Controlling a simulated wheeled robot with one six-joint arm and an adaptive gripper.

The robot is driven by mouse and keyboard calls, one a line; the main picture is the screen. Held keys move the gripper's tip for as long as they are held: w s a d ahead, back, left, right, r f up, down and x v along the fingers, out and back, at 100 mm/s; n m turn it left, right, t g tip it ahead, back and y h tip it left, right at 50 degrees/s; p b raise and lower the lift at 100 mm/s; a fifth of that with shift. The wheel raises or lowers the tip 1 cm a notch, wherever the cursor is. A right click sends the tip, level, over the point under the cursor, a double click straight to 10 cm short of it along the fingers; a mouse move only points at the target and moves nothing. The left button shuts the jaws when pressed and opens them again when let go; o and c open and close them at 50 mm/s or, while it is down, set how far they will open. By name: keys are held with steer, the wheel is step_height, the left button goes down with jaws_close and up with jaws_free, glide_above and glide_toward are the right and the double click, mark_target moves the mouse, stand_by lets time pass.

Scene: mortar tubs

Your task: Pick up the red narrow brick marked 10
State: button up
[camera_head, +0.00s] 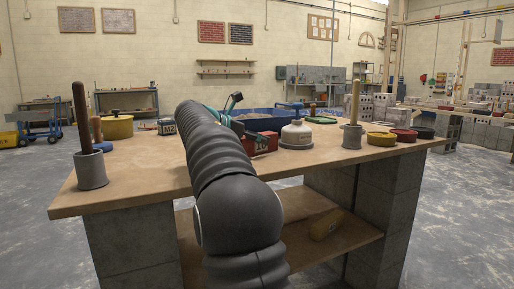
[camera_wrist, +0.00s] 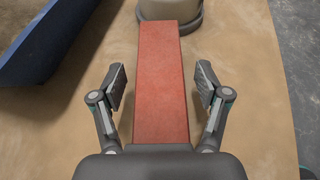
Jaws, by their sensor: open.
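The red narrow brick (camera_wrist: 162,85) lies on the wooden table between the two fingers of my gripper (camera_wrist: 161,92) in the wrist view. The fingers are spread, with a gap on each side of the brick. No number shows on the face in the wrist view. In the head view the red brick (camera_head: 262,141) shows partly behind my arm, beside a white container. My gripper is mostly hidden behind my dark ribbed arm there, with a teal part showing above it.
A blue tub (camera_head: 262,119) stands behind the brick; its wall shows at upper left in the wrist view (camera_wrist: 45,38). The rounded white container (camera_head: 296,134) stands close to the brick's far end. Grey pots with wooden handles (camera_head: 91,170) (camera_head: 352,137) stand at both sides.

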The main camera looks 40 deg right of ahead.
jaws_close()
steer(key=shift+r, duration=0.1)
steer(key=shift+r, duration=0.1)
